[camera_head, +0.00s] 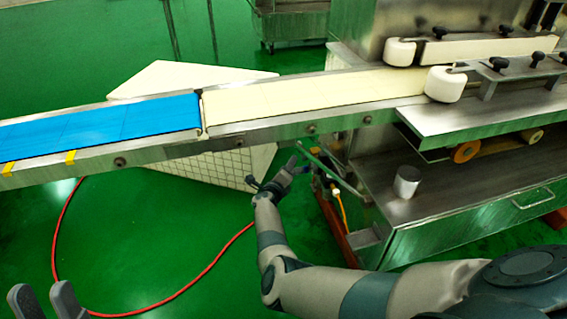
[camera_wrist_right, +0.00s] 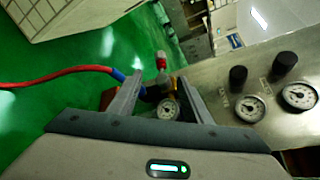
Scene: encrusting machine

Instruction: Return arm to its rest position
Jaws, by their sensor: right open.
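My right arm (camera_head: 330,287) reaches in from the lower right of the head view. Its gripper (camera_head: 284,178) is beside the machine's lower cabinet, below the conveyor. In the right wrist view my right gripper (camera_wrist_right: 158,95) is open, its two grey fingers apart. A valve fitting (camera_wrist_right: 158,88) with a red knob and a small gauge shows beyond and between the fingers; I cannot tell if they touch it. My left gripper (camera_head: 44,300) shows at the bottom left of the head view, its two fingers apart with nothing between them. The rest of the left arm is out of view.
The conveyor, with a blue belt (camera_head: 100,122) and a cream belt (camera_head: 300,97), crosses above. The steel cabinet (camera_head: 450,200) stands right of the right gripper. A red hose (camera_head: 58,225) lies on the green floor. Pressure gauges (camera_wrist_right: 299,96) sit right in the wrist view.

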